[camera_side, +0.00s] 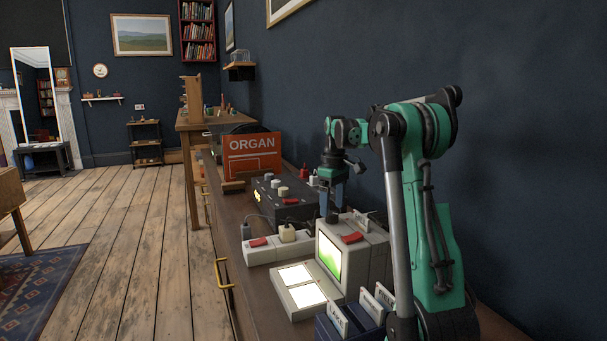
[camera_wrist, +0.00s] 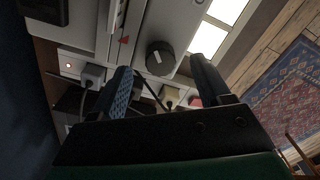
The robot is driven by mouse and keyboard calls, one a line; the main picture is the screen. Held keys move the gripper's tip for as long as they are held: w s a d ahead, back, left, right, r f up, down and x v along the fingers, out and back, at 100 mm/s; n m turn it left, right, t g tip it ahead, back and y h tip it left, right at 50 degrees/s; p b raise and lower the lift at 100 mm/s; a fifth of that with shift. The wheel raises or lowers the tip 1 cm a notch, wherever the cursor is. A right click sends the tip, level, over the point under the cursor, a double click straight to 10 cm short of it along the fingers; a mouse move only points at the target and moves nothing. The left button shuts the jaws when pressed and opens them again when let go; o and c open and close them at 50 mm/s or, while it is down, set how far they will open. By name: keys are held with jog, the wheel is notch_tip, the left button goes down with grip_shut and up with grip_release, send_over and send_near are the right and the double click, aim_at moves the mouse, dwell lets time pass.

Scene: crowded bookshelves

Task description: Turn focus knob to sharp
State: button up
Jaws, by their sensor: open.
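A dark round knob (camera_wrist: 160,58) with a white pointer line sits on a grey surface in the wrist view. It is the likely focus knob; no label is readable. My gripper (camera_wrist: 162,68) is open, with one blue finger on each side of the knob in the picture. The knob looks untouched, though its depth from the fingertips is hard to judge. In the side view my gripper (camera_side: 332,198) points down behind the grey boxy device (camera_side: 370,255) with a green, blurry screen (camera_side: 329,258). The fingertips and knob are partly hidden there.
A flat panel with two lit windows (camera_side: 301,285) lies in front of the device. A power strip (camera_side: 262,254) with plugs, a black box with knobs (camera_side: 270,205) and a red ORGAN board (camera_side: 252,156) stand farther along the bench. The dark wall is close on the right.

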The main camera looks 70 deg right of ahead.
jog(key=shift+f, duration=1)
grip_shut()
jog(key=m, duration=0.3)
jog(key=shift+m, duration=2.4)
grip_release()
